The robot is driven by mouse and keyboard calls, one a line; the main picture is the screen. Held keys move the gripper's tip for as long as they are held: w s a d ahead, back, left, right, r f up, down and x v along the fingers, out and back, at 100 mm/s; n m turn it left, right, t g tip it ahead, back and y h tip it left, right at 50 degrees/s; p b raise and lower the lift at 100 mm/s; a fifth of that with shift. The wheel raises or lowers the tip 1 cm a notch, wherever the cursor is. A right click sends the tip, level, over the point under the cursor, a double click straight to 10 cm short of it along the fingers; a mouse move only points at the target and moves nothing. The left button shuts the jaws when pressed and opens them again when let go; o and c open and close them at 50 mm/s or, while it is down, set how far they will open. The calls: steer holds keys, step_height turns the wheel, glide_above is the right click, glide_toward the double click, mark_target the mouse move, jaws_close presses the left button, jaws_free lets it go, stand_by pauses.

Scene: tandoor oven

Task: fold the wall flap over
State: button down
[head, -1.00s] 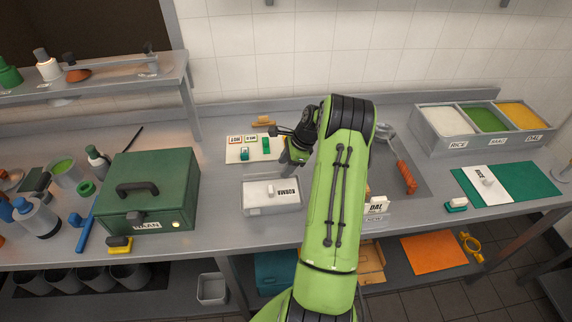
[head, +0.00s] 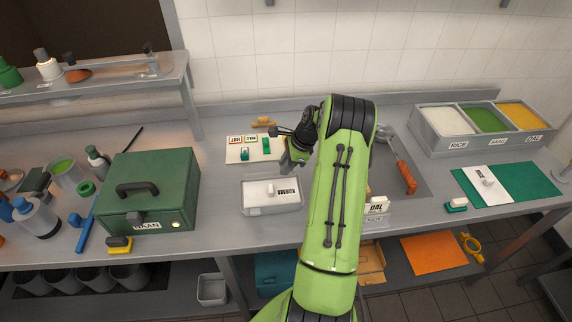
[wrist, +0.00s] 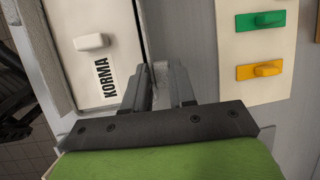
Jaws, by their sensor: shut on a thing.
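My gripper (wrist: 158,78) is shut on a thin pale grey piece (wrist: 160,72) beside the long edge of the box labelled KORMA. I cannot tell for sure whether this piece is the wall flap. The KORMA box (head: 271,208) stands on the counter with a white lid that has a small white handle (wrist: 91,41). In the head view my gripper (head: 289,166) is low at the box's back right corner, and its fingertips are hard to make out.
A pale board (head: 238,153) with coloured blocks lies behind the box. A green NAAN case (head: 170,185) stands to the left. Counter between case and box is clear.

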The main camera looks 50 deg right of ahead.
mark_target(288, 182)
steer(key=shift+s+a+b, duration=0.1)
steer(key=shift+b, duration=0.35)
steer(key=t+h+b, duration=0.1)
steer(key=b, duration=0.2)
steer(key=s+a+t+h+b, duration=0.1)
steer(key=b, duration=0.2)
steer(key=f+n+t+h+b, duration=0.1)
steer(key=t+b, duration=0.1)
steer(key=b, duration=0.1)
steer(key=shift+s+a, duration=0.15)
steer(key=shift+s, duration=0.15)
steer(key=b, duration=0.2)
steer(key=t+h+b, duration=0.1)
steer(key=b, duration=0.1)
steer(key=shift+s+a+f+n+t, duration=0.1)
steer(key=shift+s+a+n+t, duration=0.15)
steer(key=shift+s+n+t, duration=0.05)
steer(key=t+b, duration=0.1)
steer(key=b, duration=0.2)
steer(key=shift+s+a+h, duration=0.1)
steer(key=shift+s+h, duration=0.05)
steer(key=shift+h, duration=0.25)
steer(key=shift+r, duration=0.2)
steer(key=c, duration=1)
jaws_free()
steer(key=shift+a+r, duration=0.1)
